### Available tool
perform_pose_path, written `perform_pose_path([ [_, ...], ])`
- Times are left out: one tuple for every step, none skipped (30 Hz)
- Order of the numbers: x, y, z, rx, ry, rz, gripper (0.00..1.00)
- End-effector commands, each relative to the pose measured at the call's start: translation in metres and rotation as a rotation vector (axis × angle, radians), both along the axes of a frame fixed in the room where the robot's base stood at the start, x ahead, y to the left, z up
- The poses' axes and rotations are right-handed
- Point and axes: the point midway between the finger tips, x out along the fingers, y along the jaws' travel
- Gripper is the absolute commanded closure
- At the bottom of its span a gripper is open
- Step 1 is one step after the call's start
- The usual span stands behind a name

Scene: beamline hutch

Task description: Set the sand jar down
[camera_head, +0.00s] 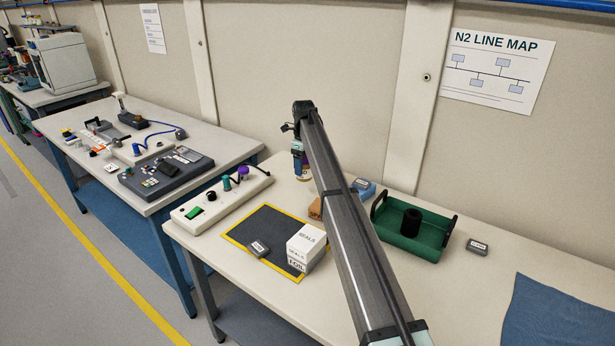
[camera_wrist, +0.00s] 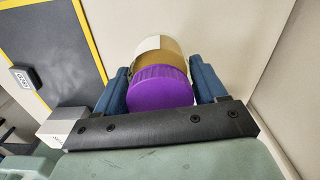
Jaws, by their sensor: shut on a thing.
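The sand jar (camera_wrist: 160,88) has a purple lid, a tan body and a pale label. In the wrist view it sits between the two blue fingers of my gripper (camera_wrist: 163,84), which are shut on its sides. In the head view my gripper (camera_head: 298,155) is at the back of the near bench, close to the wall. A small part of the jar (camera_head: 305,174) shows below it; my arm hides the rest. I cannot tell whether the jar's base touches the bench.
The near bench (camera_head: 400,285) holds a yellow-edged dark mat (camera_head: 250,226) with white boxes (camera_head: 307,245), a green tray (camera_head: 420,243) with a black cylinder, a white control panel (camera_head: 222,200) and a blue cloth (camera_head: 555,310). Small boxes (camera_head: 363,188) stand near the jar.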

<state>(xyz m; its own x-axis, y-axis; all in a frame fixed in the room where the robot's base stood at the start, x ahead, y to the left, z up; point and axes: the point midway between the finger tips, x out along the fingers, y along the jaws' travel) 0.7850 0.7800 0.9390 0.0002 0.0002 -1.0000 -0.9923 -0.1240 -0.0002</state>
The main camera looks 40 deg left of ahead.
Motion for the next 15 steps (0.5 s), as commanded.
perform_pose_path([
  [0.001, 0.001, 0.01, 0.001, -0.001, 0.0, 0.73],
  [0.001, 0.001, 0.013, 0.001, -0.001, 0.0, 0.73],
  [0.001, 0.001, 0.018, 0.001, -0.001, 0.0, 0.73],
  [0.0, 0.0, 0.021, 0.001, -0.001, 0.0, 0.73],
  [0.0, 0.0, 0.023, 0.001, -0.001, 0.0, 0.73],
  [0.0, 0.0, 0.026, 0.001, -0.001, 0.0, 0.73],
  [0.0, 0.0, 0.027, 0.0, -0.001, 0.0, 0.73],
  [0.001, -0.001, 0.028, 0.0, 0.0, -0.001, 0.73],
  [0.003, -0.002, 0.028, 0.0, 0.0, -0.003, 0.73],
  [0.005, -0.005, 0.028, 0.0, 0.0, -0.006, 0.73],
  [0.008, -0.007, 0.028, 0.0, 0.0, -0.01, 0.73],
  [0.013, -0.012, 0.028, 0.0, 0.0, -0.016, 0.74],
  [0.017, -0.017, 0.027, 0.0, 0.0, -0.023, 0.74],
  [0.023, -0.023, 0.028, 0.0, 0.0, -0.03, 0.74],
  [0.033, -0.032, 0.028, 0.0, 0.0, -0.043, 0.74],
])
